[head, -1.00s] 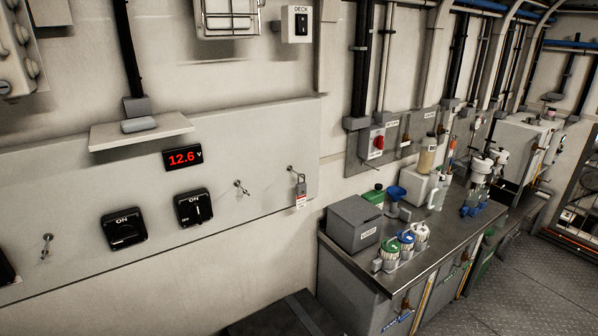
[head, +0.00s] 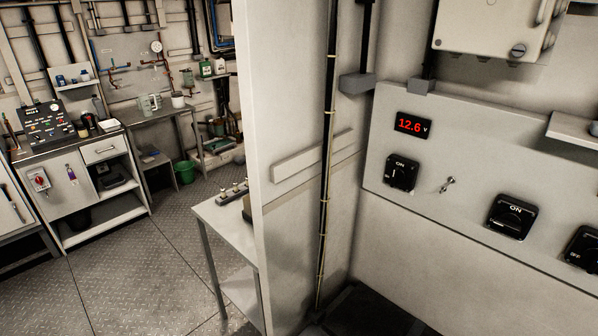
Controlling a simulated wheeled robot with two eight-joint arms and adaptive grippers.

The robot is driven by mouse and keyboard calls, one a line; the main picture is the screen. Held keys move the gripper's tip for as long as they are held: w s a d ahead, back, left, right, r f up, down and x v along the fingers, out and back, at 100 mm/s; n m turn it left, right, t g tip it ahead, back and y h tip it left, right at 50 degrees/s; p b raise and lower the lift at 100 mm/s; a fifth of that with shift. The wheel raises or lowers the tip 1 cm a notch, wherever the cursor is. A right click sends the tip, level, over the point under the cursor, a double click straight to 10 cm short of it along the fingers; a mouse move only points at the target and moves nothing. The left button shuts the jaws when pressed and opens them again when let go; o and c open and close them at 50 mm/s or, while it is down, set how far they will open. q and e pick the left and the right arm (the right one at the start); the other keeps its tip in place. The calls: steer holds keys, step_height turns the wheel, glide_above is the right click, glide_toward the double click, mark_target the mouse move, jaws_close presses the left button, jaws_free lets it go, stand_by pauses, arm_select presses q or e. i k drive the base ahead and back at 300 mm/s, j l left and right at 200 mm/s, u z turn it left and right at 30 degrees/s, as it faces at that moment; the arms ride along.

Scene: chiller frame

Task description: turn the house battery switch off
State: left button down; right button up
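Several black rotary battery switches sit on the pale wall panel (head: 480,160) at the right of the head view. The left switch (head: 402,173) is below a red 12.6 V display (head: 413,125); its handle looks roughly upright. The middle switch (head: 512,217) shows ON at its top, and its handle looks roughly crosswise. The right switch (head: 583,248) is cut by the picture edge. No label readable here says which one is the house switch. Neither of my grippers is in view.
A small metal key or hook (head: 448,184) sticks out between the left and middle switches. A partition wall (head: 290,130) stands left of the panel. A narrow table (head: 215,215) is against its other side. Open checker-plate floor (head: 140,260) lies at the left, before workbenches.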

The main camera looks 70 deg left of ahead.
mark_target(397, 174)
steer(key=u, duration=1.8)
